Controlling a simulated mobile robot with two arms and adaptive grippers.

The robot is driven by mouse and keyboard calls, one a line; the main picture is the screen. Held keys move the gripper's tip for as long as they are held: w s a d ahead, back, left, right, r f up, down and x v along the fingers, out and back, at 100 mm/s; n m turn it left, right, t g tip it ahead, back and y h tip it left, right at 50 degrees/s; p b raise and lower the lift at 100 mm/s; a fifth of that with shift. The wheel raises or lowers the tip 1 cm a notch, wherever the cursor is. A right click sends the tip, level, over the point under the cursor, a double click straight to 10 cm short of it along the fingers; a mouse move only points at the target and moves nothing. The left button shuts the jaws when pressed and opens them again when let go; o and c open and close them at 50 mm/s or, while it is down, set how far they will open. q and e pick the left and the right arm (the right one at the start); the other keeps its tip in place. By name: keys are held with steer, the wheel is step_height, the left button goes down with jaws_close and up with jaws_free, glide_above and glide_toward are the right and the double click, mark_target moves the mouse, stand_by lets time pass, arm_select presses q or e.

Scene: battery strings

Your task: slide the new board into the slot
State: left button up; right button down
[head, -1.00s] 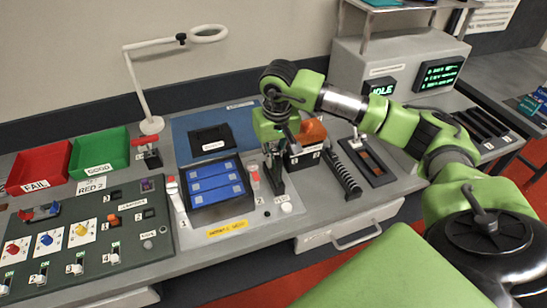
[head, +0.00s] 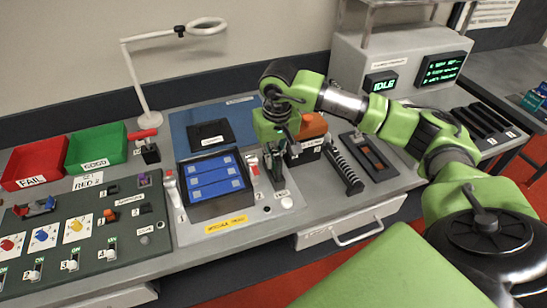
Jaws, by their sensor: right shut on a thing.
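My right gripper (head: 276,178) points down at the bench, between the black tray with blue panels (head: 215,177) and the box with the orange top (head: 312,127). It is shut on a thin dark green piece, apparently the new board, mostly hidden by the fingers. I cannot tell whether the piece touches anything below. Which opening is the slot is unclear at this size. My left gripper is not in view.
A red-and-white lever (head: 251,167) stands just left of the right gripper. A black ribbed rack (head: 343,168) and a dark framed holder (head: 368,156) lie to the right. A red FAIL bin (head: 36,162) and green GOOD bin (head: 95,150) stand at the left.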

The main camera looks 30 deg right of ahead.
steer(key=shift+f+b, duration=0.35)
steer(key=shift+f, duration=0.15)
steer(key=c, duration=2)
jaws_free()
steer(key=shift+r, duration=0.1)
steer(key=shift+c, duration=0.2)
steer(key=r, duration=0.4)
steer(key=s+r, duration=0.1)
steer(key=r, duration=0.6)
steer(key=shift+s+a+r, duration=0.15)
steer(key=shift+s+r, duration=0.05)
steer(key=shift+r, duration=0.2)
